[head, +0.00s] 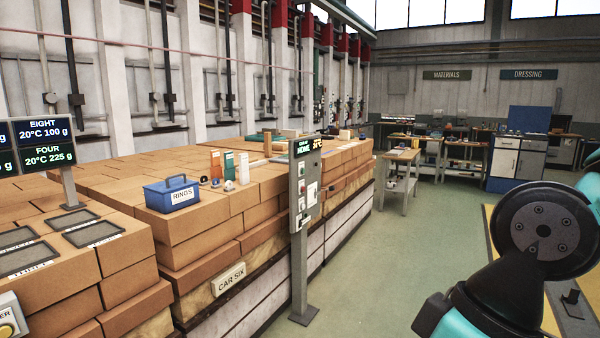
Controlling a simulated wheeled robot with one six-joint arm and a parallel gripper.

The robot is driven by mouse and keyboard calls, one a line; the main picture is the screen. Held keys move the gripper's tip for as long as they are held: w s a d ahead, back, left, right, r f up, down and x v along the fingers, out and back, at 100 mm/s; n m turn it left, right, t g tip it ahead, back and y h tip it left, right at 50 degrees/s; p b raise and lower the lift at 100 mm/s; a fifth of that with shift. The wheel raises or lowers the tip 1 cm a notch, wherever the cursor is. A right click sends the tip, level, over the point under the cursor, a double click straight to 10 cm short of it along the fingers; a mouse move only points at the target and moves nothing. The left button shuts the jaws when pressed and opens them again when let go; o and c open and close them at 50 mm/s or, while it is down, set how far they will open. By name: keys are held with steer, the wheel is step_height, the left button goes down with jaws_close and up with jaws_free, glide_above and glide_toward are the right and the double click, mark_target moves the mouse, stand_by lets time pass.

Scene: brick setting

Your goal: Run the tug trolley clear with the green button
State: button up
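A grey control post (299,240) stands on the floor in front of the brick-loaded car, right of the picture's middle. A small display (304,146) at its top reads HOME, with a smaller yellow-green reading beside it. Several small buttons (301,203) and pale labels run down the post's panel. The car (250,310) bears a CAR SIX plate (228,279). I cannot single out a tug trolley. My arm's teal and black links fill the lower right; my gripper is not in view.
A blue RINGS box (172,194) and small coloured items sit on the bricks. A workbench (399,170) and tables stand at the back. The green floor (375,265) right of the post is clear.

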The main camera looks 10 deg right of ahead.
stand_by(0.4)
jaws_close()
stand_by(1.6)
